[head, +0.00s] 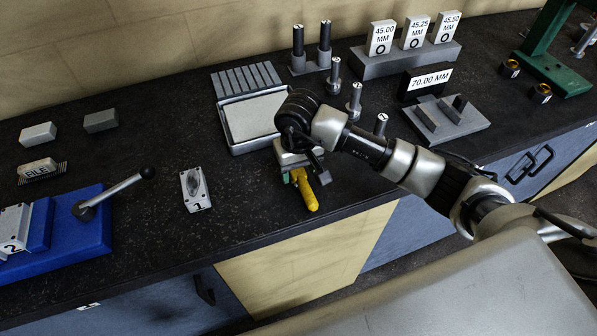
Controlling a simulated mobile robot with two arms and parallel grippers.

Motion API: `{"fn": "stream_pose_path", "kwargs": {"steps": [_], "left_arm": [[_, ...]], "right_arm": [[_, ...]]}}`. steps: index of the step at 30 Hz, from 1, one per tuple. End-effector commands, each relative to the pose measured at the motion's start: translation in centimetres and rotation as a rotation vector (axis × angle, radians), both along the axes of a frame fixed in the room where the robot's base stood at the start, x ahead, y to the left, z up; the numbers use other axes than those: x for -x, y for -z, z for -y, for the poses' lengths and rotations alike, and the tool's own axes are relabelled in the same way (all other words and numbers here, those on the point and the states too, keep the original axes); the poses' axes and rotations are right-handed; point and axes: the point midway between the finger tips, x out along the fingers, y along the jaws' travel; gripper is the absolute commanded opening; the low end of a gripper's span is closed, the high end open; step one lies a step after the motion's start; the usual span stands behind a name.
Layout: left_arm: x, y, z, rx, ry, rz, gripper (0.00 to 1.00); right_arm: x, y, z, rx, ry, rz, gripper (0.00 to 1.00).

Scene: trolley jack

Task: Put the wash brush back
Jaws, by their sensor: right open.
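My right gripper (304,171) is open, right over or at the far end of the yellow handle. I cannot tell whether its fingers touch the tool. A shallow metal tray (236,149) with a pale inside lies just behind the gripper, partly covered by my right wrist. My left gripper is not in view.
A ribbed grey plate (246,80) lies behind the tray. Metal pins (355,100) stand to the right. A block with number 1 (195,190) and a blue fixture with a lever (75,235) are to the left. Bench between them is clear.

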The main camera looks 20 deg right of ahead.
Motion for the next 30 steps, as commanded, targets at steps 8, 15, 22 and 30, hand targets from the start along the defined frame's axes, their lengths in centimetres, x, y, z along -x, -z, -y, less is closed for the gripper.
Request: {"fn": "stream_pose_path", "kwargs": {"steps": [8, 15, 22, 30], "left_arm": [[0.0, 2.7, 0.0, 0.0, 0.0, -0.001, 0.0], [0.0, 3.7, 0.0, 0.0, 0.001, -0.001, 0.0], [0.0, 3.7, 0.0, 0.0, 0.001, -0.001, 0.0], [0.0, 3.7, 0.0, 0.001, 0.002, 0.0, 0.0]], "right_arm": [[-0.1, -5.8, 0.0, 0.003, -0.002, 0.008, 0.59], [0.0, -9.6, 0.0, 0.001, -0.001, 0.003, 0.59], [0.1, -10.5, 0.0, 0.001, -0.001, -0.001, 0.59], [0.1, -10.5, 0.0, 0.001, -0.001, -0.001, 0.59]]}}
